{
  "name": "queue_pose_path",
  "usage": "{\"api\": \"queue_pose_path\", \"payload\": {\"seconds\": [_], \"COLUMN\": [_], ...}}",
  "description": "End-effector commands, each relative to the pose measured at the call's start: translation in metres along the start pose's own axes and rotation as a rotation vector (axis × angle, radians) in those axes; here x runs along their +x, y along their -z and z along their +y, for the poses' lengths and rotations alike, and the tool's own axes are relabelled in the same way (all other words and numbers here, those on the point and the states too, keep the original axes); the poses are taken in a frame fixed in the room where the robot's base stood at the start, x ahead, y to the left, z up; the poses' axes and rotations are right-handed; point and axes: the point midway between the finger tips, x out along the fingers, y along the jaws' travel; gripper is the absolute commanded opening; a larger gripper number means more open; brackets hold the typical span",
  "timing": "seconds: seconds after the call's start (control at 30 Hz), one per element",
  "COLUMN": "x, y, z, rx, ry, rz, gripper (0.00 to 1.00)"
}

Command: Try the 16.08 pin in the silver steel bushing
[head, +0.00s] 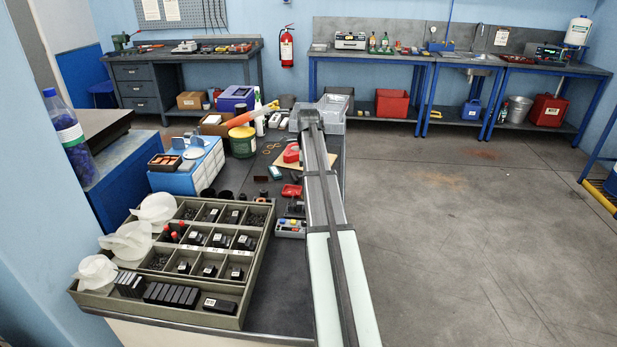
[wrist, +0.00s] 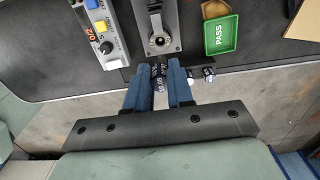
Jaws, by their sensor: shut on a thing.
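In the wrist view my gripper (wrist: 160,68) has two blue fingers closed on a small dark pin (wrist: 159,80) with white print. Its size marking is too small to read. The pin is between the fingers on the near side of that block, apart from the bore. Whether it touches the block I cannot tell. In the head view my arm hides the gripper, and I cannot make out the bushing.
In the wrist view a control box (wrist: 104,38) with a knob stands left of the block. A green PASS tray (wrist: 221,36) is to the right, with small labelled dark pieces (wrist: 208,73) near the bench edge. In the head view a compartment tray (head: 258,262) fills the near left.

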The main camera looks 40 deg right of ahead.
Motion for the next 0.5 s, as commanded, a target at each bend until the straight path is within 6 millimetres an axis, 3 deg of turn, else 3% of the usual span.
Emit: {"api": "queue_pose_path", "payload": {"seconds": [0.17,0.5], "x": [0.002,0.017], "y": [0.007,0.073], "z": [0.000,0.000], "rx": [0.002,0.002], "ry": [0.000,0.001], "rz": [0.000,0.000], "gripper": [0.00,0.00]}}
